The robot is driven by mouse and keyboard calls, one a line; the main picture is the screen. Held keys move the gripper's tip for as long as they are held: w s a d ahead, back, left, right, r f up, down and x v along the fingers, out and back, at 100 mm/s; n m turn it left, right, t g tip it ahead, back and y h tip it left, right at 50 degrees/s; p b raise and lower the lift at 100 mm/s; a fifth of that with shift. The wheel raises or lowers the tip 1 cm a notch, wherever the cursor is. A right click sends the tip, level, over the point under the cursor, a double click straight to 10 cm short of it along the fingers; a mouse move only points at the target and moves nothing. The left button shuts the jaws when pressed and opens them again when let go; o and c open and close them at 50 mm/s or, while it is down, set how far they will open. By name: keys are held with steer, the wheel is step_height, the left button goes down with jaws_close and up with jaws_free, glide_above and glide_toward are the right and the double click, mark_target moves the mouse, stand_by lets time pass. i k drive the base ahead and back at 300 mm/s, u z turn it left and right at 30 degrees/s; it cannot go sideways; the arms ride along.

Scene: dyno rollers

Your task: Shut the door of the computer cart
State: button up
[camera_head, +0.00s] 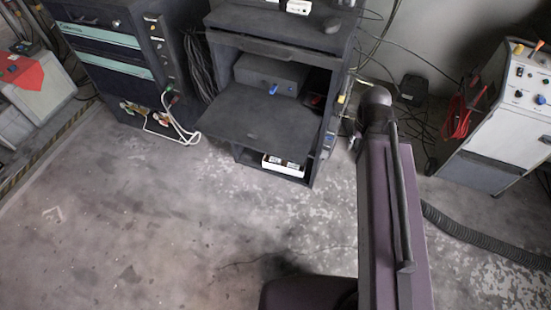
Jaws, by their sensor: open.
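The computer cart (325,157) is a dark cabinet at the upper middle of the head view, with its front open. A flat dark panel (258,122) juts out level from the front at mid height; it looks like a door folded down, but I cannot tell it from a pulled-out shelf. Above it, a grey box (270,72) with a blue part on its face sits inside. Below it, a white tray-like box (284,166) rests in the lower compartment. My gripper does not show in this view.
A dark cabinet (115,45) with teal drawers and hanging cables stands at left. A light machine (500,125) with a red cable stands at right. Cables and a black hose (480,233) lie on the floor at right. The floor (170,220) before the cart is clear.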

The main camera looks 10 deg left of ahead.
mark_target(288, 133)
steer(key=u, duration=0.15)
steer(key=k, duration=1.35)
steer(key=z, duration=0.4)
steer(key=i, duration=1)
steer(key=z, duration=0.05)
